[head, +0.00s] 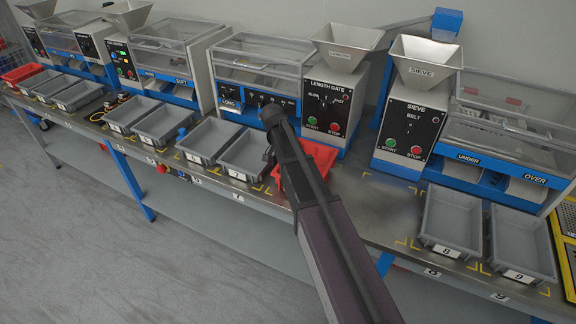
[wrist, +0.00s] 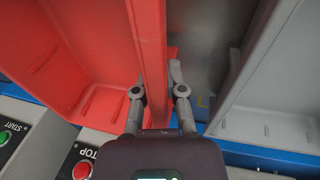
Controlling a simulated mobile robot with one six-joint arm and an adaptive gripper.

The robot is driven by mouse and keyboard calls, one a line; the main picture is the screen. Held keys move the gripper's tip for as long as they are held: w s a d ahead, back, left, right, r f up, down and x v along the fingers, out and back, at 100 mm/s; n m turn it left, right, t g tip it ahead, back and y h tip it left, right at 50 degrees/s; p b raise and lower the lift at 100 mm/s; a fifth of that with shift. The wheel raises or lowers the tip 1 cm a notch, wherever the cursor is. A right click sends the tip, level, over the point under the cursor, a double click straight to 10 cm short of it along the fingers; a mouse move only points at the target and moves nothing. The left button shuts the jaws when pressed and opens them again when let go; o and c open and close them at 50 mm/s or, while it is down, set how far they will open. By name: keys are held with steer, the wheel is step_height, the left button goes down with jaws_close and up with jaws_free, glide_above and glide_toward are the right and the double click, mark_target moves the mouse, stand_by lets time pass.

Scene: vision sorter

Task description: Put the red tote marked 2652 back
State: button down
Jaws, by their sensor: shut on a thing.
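A red tote (head: 318,156) is at the bench in front of the LENGTH GATE machine, partly hidden behind my arm. Its marking cannot be read. In the wrist view, the red tote (wrist: 75,55) fills the left side, and its wall stands between my fingers. My gripper (wrist: 158,88) is shut on that wall, one finger on each side. In the head view the fingertips are hard to make out. I cannot tell whether the tote rests on the bench or is slightly raised.
Grey tote 7 (head: 247,152) stands close left of the red tote. Grey totes 8 (head: 452,222) and 9 (head: 522,240) stand to the right. Bare bench (head: 380,205) lies between. Another red tote (head: 20,74) is at far left. Machines line the back.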

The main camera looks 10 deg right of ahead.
steer(key=shift+f, duration=0.4)
steer(key=c, duration=0.7)
jaws_free()
steer(key=shift+r, duration=0.2)
steer(key=p+v, duration=1.1)
steer(key=v, duration=0.1)
steer(key=shift+p, duration=0.3)
steer(key=shift+s, duration=0.1)
stand_by(0.4)
steer(key=s+d+n+y, duration=0.1)
steer(key=s+d+n, duration=0.2)
steer(key=s, duration=0.8)
steer(key=s+d+n+y, duration=0.1)
steer(key=s+d+n, duration=0.2)
steer(key=s, duration=0.8)
steer(key=shift+s+f+n+t+y, duration=0.15)
steer(key=shift+f+n+t+y, duration=0.15)
steer(key=shift+n+t+y, duration=0.15)
